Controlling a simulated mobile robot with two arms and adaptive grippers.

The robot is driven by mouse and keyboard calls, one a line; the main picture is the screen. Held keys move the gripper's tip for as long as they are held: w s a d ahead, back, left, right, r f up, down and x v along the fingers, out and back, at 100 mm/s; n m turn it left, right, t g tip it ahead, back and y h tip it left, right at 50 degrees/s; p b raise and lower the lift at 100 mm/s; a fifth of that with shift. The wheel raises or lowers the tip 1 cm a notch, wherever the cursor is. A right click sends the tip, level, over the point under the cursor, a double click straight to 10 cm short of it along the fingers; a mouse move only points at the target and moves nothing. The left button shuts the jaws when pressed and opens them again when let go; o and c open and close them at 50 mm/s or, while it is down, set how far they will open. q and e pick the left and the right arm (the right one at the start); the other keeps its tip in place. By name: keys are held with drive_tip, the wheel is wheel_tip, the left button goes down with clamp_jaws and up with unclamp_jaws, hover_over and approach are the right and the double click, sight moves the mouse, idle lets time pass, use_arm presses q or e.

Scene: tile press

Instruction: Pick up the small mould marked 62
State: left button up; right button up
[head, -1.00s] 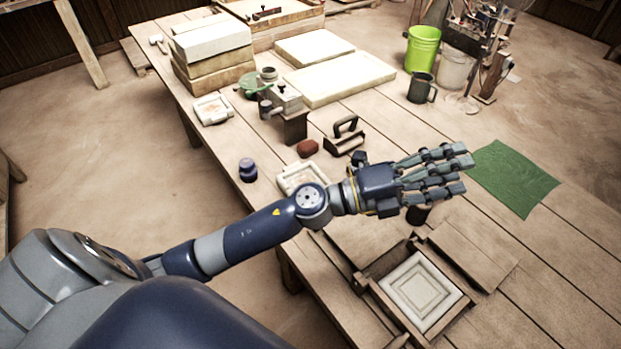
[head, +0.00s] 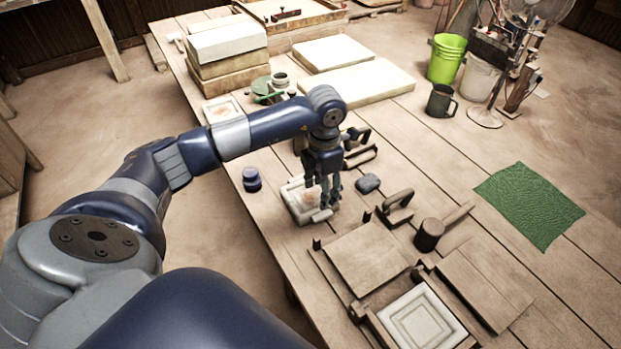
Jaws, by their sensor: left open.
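A small pale mould (head: 294,204) with a raised rim lies flat near the table's left edge. Another small pale framed piece (head: 213,108) lies further back, partly behind my left arm. I cannot read the number 62 on either one. My left gripper (head: 324,204) points down over the right part of the nearer mould, with its fingers open. The fingers cover part of that mould, and I cannot tell whether they touch it. My right gripper is not in view.
A dark blue jar (head: 251,179) stands left of the nearer mould, and a grey lump (head: 367,183) lies to its right. A wooden press with a white tile (head: 422,320) is in front. A green sheet (head: 528,205) lies at right, with bare boards around it.

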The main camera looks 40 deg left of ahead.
use_arm(q)
drive_tip(key=b, duration=0.2)
hover_over(321, 213)
drive_tip(key=f, duration=0.4)
drive_tip(key=shift+s+d+f, duration=0.1)
drive_tip(key=shift+s+d, duration=0.1)
drive_tip(key=shift+s, duration=0.1)
drive_tip(key=shift+w+f+b, duration=0.1)
drive_tip(key=shift+f+b, duration=0.2)
drive_tip(key=shift+f, duration=0.1)
drive_tip(key=f+b, duration=0.2)
drive_tip(key=f, duration=0.1)
drive_tip(key=f+b, duration=0.1)
drive_tip(key=shift+w+a+f, duration=0.25)
drive_tip(key=shift+f, duration=0.05)
drive_tip(key=shift+r, duration=0.1)
drive_tip(key=shift+r, duration=0.1)
clamp_jaws()
